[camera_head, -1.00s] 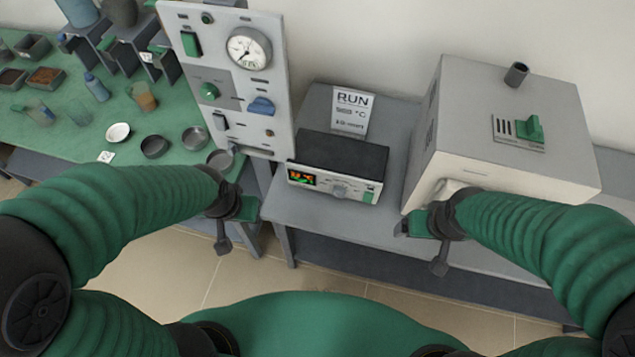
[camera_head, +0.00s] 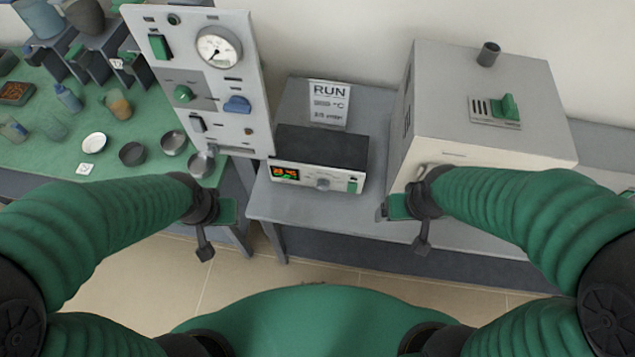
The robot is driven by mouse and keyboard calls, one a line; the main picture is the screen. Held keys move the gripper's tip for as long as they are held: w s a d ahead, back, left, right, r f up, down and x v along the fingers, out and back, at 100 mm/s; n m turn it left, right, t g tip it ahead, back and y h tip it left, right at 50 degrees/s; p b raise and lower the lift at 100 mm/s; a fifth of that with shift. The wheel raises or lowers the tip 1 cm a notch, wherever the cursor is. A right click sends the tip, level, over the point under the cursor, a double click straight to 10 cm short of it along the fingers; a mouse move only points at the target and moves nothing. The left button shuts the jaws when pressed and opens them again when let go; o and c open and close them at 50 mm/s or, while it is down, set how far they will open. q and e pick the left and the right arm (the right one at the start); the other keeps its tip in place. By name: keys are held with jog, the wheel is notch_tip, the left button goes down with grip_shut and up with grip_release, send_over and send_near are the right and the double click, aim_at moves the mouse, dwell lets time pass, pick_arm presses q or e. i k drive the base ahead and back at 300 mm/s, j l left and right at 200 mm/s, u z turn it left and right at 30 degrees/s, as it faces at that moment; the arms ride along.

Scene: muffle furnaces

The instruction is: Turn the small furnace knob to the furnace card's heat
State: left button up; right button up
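The furnace card (camera_head: 328,105) reads RUN, with a °C line below whose number is too small to read. It stands behind a small controller box (camera_head: 319,160) with a lit display (camera_head: 285,173) and a grey knob (camera_head: 323,184) on its front. Which knob is the small furnace's own is not marked legibly. The furnace (camera_head: 480,115) is the large pale box at right. My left gripper (camera_head: 206,237) hangs left of the controller, apart from it. My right gripper (camera_head: 408,230) hangs right of the controller, before the furnace. Both seem empty; their finger gaps are not clear.
A green bench (camera_head: 60,150) with dishes and jars is at left. The grey table (camera_head: 300,206) is bare before the controller.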

aim_at(323, 185)
jog(key=k+j+u, duration=0.45)
jog(key=j+u, duration=0.2)
